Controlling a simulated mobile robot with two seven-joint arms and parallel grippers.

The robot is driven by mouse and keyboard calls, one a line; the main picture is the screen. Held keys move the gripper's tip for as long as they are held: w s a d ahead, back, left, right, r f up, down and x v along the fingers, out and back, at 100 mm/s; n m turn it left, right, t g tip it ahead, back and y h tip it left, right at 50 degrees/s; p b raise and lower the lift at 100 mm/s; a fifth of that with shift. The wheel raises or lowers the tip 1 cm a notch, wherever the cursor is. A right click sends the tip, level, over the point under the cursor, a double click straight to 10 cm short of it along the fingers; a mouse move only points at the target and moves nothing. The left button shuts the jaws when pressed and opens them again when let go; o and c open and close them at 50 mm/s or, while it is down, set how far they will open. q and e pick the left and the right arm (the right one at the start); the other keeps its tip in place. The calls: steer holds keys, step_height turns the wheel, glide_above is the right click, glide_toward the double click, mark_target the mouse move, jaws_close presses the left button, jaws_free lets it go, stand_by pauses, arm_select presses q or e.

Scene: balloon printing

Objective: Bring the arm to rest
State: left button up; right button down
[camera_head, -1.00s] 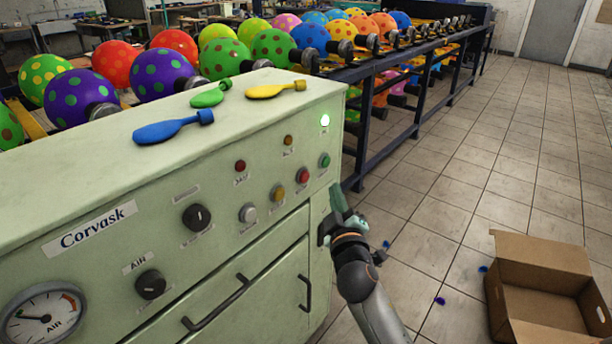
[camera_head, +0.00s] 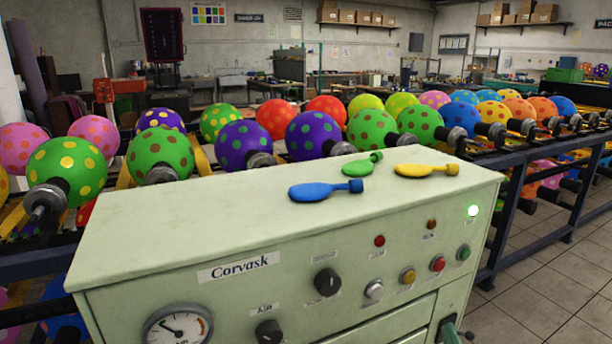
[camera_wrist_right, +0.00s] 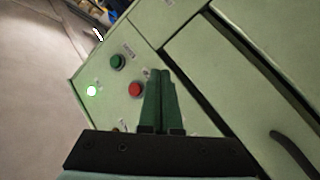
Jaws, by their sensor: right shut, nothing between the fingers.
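My right gripper (camera_head: 450,333) shows only at the bottom edge of the head view, low in front of the cabinet's right end. In the right wrist view the right gripper (camera_wrist_right: 161,78) has its two green fingers together, with nothing between them. Beyond the fingers are the cabinet's red button (camera_wrist_right: 135,89), green button (camera_wrist_right: 118,62) and a lit green lamp (camera_wrist_right: 91,91). The fingers overlap the panel in that view; I cannot tell the exact gap. My left gripper is in neither view.
The pale green Corvask cabinet (camera_head: 150,240) carries a blue balloon (camera_head: 318,190), a green balloon (camera_head: 358,166) and a yellow balloon (camera_head: 422,170) on top. Behind it, a rack (camera_head: 520,165) holds several dotted balloons. Tiled floor (camera_head: 570,290) lies clear at the right.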

steer(key=s+a+f+m+g+y, duration=0.1)
steer(key=s+a+f+g+y, duration=0.3)
steer(key=s+a+f, duration=0.55)
steer(key=s+a+f+m+g+y, duration=0.2)
steer(key=s+a+f+g+y, duration=0.15)
steer(key=s+a+f, duration=0.6)
arm_select(q)
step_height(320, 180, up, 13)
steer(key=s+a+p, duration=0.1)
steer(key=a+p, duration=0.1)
steer(key=p, duration=1.5)
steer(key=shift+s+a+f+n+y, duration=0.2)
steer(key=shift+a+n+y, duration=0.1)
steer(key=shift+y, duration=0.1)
arm_select(e)
steer(key=s+d+r, duration=0.1)
steer(key=d+r, duration=0.2)
steer(key=r, duration=0.3)
steer(key=s+d+r, duration=0.2)
steer(key=d+r, duration=0.1)
steer(key=r, duration=0.3)
steer(key=shift+s+r+t, duration=0.25)
steer(key=shift+t, duration=0.2)
